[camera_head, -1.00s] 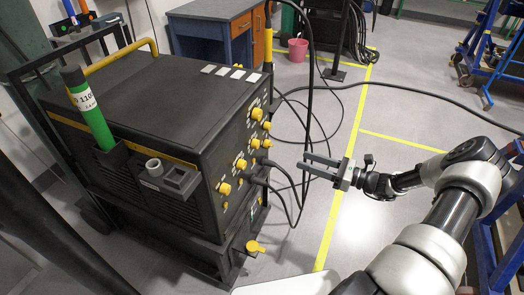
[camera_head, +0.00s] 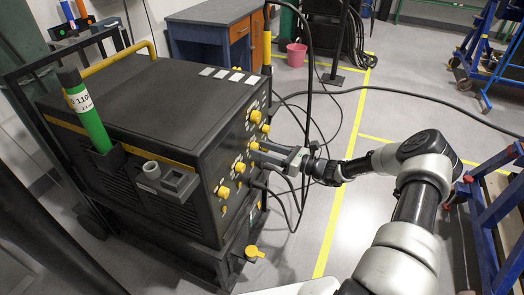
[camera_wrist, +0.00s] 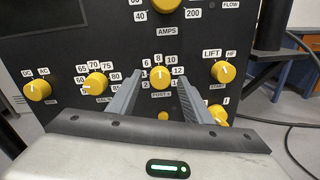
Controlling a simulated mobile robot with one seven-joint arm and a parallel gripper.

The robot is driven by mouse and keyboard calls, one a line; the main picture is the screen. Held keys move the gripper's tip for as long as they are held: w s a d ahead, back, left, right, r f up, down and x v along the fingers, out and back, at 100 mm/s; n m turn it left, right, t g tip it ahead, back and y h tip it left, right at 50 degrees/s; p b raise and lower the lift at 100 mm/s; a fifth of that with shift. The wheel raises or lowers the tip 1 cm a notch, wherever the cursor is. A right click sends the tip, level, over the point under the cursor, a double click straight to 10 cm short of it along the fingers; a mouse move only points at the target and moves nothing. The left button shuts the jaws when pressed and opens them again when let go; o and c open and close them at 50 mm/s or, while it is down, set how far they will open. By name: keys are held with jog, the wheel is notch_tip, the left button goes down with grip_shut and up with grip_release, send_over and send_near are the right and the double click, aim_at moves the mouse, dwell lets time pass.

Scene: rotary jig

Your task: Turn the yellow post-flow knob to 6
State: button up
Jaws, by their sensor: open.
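The yellow post-flow knob (camera_wrist: 160,77) is in the middle of the wrist view, on a dark panel. Number labels from about 6 to 12 arc over it, with a "POST" label below. Its pale pointer mark faces roughly up, near the 8. My gripper (camera_wrist: 160,88) is open, with one grey finger on each side of the knob in this view. Contact with the knob cannot be told. In the head view my gripper (camera_head: 262,154) reaches the front panel of the black machine (camera_head: 140,110), and its fingers partly hide the knob there.
Other yellow knobs sit close around: one at left (camera_wrist: 96,83), one at right (camera_wrist: 223,72), and the larger amps knob (camera_wrist: 165,5) above. Black cables (camera_head: 290,190) hang in front of the panel below my gripper.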

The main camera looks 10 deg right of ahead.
jog(key=shift+w+a, duration=0.2)
jog(key=shift+a, duration=0.1)
jog(key=c, duration=1.1)
jog(key=n+b, duration=0.1)
jog(key=n, duration=0.2)
jog(key=shift+f+n, duration=0.1)
jog(key=shift+n, duration=0.2)
jog(key=shift+n+b, duration=0.6)
jog(key=shift+n, duration=1.5)
